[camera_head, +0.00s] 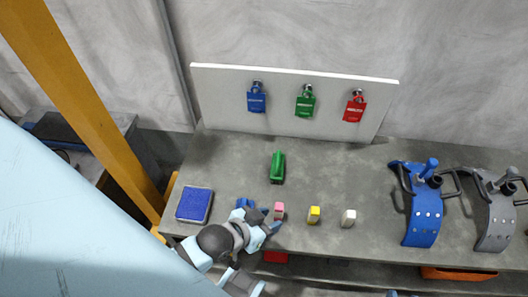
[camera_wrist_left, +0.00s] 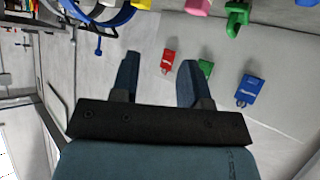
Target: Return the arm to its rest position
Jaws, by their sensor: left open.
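My left gripper (camera_head: 262,214) is low over the front left of the grey workbench (camera_head: 375,185), close to a pink block (camera_head: 279,210). In the left wrist view its two blue fingers (camera_wrist_left: 160,72) are spread apart with nothing held between them. The pink block also shows in that view (camera_wrist_left: 198,6), beyond the fingertips at the top edge. My right gripper cannot be made out in either view.
A yellow block (camera_head: 314,214), a white block (camera_head: 348,218) and a green object (camera_head: 278,168) stand on the bench. A blue pad (camera_head: 194,205) lies left. Blue (camera_head: 256,98), green (camera_head: 305,101) and red padlocks (camera_head: 354,107) hang behind. Curved blue (camera_head: 424,212) and grey pieces (camera_head: 496,215) stand right.

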